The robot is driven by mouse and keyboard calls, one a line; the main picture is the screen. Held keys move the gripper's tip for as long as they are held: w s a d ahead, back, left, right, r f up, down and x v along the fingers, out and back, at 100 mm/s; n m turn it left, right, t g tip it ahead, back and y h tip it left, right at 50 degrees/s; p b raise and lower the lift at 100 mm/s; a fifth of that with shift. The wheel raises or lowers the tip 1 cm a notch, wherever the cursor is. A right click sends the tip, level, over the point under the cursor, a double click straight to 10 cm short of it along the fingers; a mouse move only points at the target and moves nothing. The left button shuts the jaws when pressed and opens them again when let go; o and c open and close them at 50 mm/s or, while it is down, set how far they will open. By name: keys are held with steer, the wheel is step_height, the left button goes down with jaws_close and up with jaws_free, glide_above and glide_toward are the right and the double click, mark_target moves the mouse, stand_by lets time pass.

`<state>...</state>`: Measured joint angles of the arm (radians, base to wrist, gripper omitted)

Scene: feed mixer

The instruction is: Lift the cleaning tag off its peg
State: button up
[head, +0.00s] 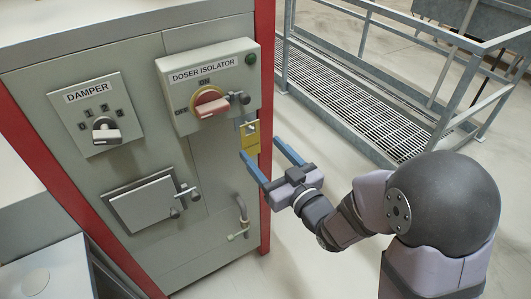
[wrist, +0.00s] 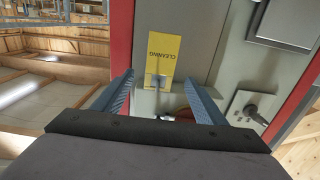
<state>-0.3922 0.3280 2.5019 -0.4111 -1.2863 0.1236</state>
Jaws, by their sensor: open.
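The yellow cleaning tag (head: 250,141) hangs on the right side of the cabinet front, below the doser isolator. In the wrist view the tag (wrist: 162,55) appears upside down, its lettering readable. A grey peg (wrist: 158,82) shows at the tag's hole end. My gripper (head: 262,148) is open in front of the tag, one blue finger on each side of it in the picture. In the wrist view the fingers (wrist: 158,84) flank the peg with clear gaps. I see no contact with the tag.
The doser isolator box (head: 208,75) with its red knob (head: 211,103) sticks out just above left. The damper switch (head: 105,130), a small hatch (head: 145,203) and a grey handle (head: 241,215) are on the same front. A railed walkway (head: 375,100) stands behind right.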

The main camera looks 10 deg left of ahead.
mark_target(251, 137)
steer(key=shift+p+x, duration=0.8)
steer(key=shift+x, duration=2.8)
steer(key=shift+f, duration=0.1)
steer(key=shift+c, duration=0.3)
steer(key=c, duration=1.1)
